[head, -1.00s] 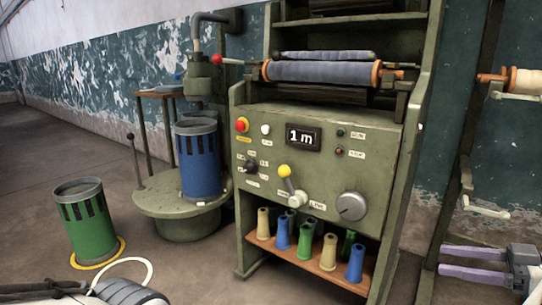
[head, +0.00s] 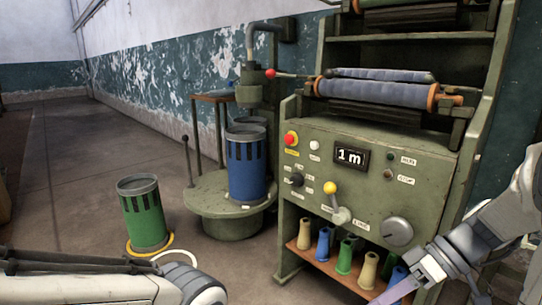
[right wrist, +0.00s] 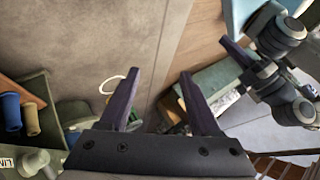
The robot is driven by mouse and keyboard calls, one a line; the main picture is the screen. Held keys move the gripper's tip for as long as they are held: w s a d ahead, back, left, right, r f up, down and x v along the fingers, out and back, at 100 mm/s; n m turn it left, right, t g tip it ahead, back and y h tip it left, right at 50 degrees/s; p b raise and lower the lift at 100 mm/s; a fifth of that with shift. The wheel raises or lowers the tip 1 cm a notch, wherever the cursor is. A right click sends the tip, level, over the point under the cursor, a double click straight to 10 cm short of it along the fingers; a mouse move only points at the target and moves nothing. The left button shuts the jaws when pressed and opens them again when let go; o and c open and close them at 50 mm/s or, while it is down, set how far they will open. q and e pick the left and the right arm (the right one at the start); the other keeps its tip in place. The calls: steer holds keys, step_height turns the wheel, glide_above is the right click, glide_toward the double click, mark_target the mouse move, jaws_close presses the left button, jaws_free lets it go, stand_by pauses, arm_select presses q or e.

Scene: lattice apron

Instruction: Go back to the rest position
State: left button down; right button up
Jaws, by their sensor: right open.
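My right arm comes in from the right in the head view, and its gripper (head: 396,291) points down and left in front of the machine's lower right side. In the right wrist view the two purple fingers of my right gripper (right wrist: 158,92) stand wide apart with nothing between them. My left arm (head: 90,285) lies along the bottom left of the head view, with its gripper out of that view. A grey jointed arm with a purple finger (right wrist: 237,52), seemingly my left one, shows in the right wrist view; its jaw opening is unclear.
The green machine (head: 340,185) stands close ahead, with several coloured cones (head: 323,244) on its low shelf. A blue can (head: 247,175) stands on a round base (head: 228,212). A green can (head: 143,220) stands on the floor. The floor at left is clear.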

steer(key=s+a+r+h+p, duration=0.2)
steer(key=s+a+h+p, duration=0.2)
steer(key=s+a, duration=0.3)
steer(key=s+a+r+h+p, duration=0.2)
steer(key=s+a+h+p, duration=0.25)
steer(key=a, duration=0.55)
step_height(320, 180, up, 38)
steer(key=p, duration=3.7)
steer(key=shift+d, duration=0.2)
steer(key=shift+f, duration=0.15)
